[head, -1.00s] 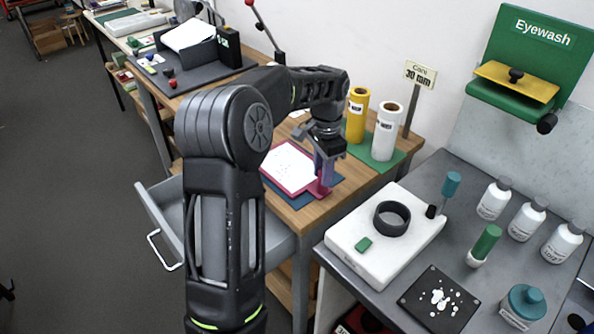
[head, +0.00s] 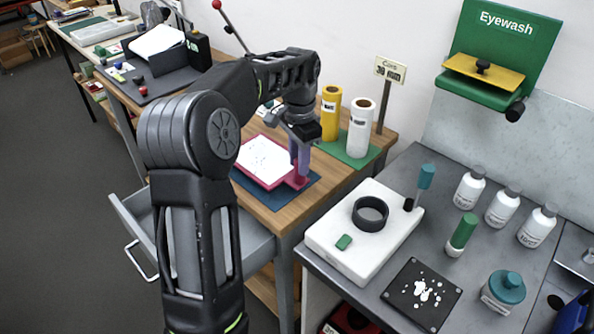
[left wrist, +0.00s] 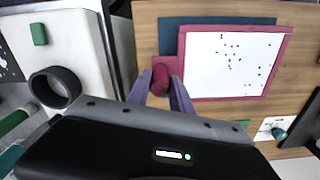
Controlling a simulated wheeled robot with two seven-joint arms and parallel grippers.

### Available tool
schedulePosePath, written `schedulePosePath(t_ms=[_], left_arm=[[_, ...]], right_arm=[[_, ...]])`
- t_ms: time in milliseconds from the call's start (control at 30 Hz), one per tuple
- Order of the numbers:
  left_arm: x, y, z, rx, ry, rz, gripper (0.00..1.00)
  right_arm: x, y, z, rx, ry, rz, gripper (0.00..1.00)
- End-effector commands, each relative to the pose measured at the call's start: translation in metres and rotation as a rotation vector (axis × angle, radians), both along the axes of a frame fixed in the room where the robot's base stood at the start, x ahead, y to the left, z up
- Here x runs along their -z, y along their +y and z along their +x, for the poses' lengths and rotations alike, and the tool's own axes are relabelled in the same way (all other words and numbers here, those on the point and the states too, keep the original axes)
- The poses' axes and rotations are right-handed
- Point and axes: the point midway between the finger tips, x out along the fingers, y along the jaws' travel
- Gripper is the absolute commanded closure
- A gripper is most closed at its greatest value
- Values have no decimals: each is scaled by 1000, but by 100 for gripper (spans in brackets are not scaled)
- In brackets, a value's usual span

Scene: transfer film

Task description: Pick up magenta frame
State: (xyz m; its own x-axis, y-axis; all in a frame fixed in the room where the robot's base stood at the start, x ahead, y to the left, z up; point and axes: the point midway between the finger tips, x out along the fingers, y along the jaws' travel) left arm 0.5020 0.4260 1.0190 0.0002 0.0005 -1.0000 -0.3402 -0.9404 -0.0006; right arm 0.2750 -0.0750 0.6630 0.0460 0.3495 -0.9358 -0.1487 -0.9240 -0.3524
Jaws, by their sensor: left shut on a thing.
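The magenta frame (head: 271,185) holds a white sheet with dark specks and is at the blue mat (head: 282,199) on the wooden bench. In the left wrist view the frame (left wrist: 286,50) overlaps the blue mat (left wrist: 170,36), which shows past two of its sides. My left gripper (head: 299,166) points down at the frame's near right corner, shut on its magenta handle. The left wrist view shows the round handle top (left wrist: 160,78) between the two purple-grey fingers (left wrist: 160,92). I cannot tell whether the frame is clear of the mat. My right gripper is not in view.
A yellow roll (head: 330,112) and a white roll (head: 360,130) stand on a green mat behind my gripper. A white block (head: 340,245) with a black ring (head: 370,213) is on the grey bench at right, near several bottles. An open grey drawer (head: 150,215) juts out at left.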

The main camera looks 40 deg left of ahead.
Motion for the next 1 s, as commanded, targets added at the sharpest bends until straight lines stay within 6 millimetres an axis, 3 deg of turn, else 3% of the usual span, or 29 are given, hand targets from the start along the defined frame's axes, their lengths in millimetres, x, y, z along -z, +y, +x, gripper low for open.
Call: schedulePosePath(t_ms=[167,233,300,1000], left_arm=[[-37,0,1,0,-6,1,100],[-56,0,0,1,-2,0,100],[-62,0,0,0,-1,0,100],[-64,0,0,0,-1,0,100]], right_arm=[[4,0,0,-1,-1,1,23],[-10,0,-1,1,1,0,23],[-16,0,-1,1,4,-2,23],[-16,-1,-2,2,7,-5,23]])
